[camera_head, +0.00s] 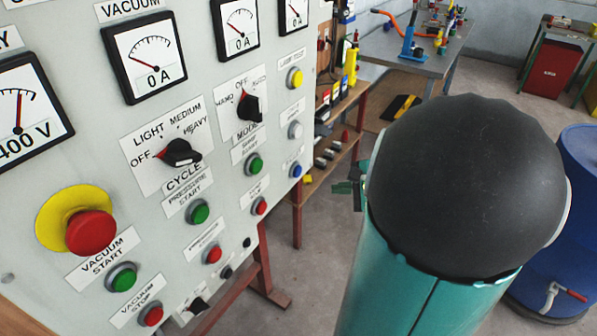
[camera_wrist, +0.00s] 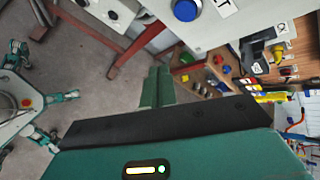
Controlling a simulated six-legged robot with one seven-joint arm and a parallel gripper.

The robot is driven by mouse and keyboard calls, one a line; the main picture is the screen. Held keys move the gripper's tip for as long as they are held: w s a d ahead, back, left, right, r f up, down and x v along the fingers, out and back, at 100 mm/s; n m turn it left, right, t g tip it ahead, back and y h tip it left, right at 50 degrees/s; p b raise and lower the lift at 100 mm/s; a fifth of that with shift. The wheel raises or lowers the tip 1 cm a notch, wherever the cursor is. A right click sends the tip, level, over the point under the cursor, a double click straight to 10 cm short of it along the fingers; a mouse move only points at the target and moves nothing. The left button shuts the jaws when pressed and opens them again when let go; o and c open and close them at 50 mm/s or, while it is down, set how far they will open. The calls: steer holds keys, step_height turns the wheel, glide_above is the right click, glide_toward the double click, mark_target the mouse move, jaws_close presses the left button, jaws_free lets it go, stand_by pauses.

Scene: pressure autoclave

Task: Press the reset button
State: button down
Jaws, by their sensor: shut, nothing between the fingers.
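The control panel (camera_head: 215,95) fills the left of the head view. A blue button (camera_head: 296,170) sits low near its right edge, under white and yellow buttons. Its label is too small to read there. In the wrist view the blue button (camera_wrist: 186,9) is at the top, beside a label ending in "T"; this fits the reset button. My gripper (camera_head: 348,188) is right of the blue button in the head view, apart from the panel and partly hidden by my arm. In the wrist view my gripper (camera_wrist: 157,88) is shut and empty, below the button and not touching it.
A red emergency button (camera_head: 90,232) on a yellow disc and several green and red buttons share the panel. A workbench (camera_head: 420,55) and a blue barrel (camera_head: 578,215) stand to the right. A red-legged bench (camera_head: 299,215) with tools is behind the panel.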

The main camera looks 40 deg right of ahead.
steer(key=w+a, duration=0.2)
steer(key=w, duration=0.5)
steer(key=shift+a, duration=0.3)
steer(key=shift+w, duration=0.2)
stand_by(1.6)
steer(key=shift+w+a, duration=0.15)
steer(key=shift+w, duration=0.15)
steer(key=shift+w+a, duration=0.15)
steer(key=shift+w, duration=0.3)
stand_by(0.8)
steer(key=shift+s+d, duration=0.25)
steer(key=shift+s, duration=0.6)
steer(key=shift+s+d, duration=0.1)
steer(key=s, duration=0.1)
steer(key=s+d, duration=0.1)
steer(key=s, duration=0.2)
steer(key=shift+s+d, duration=0.25)
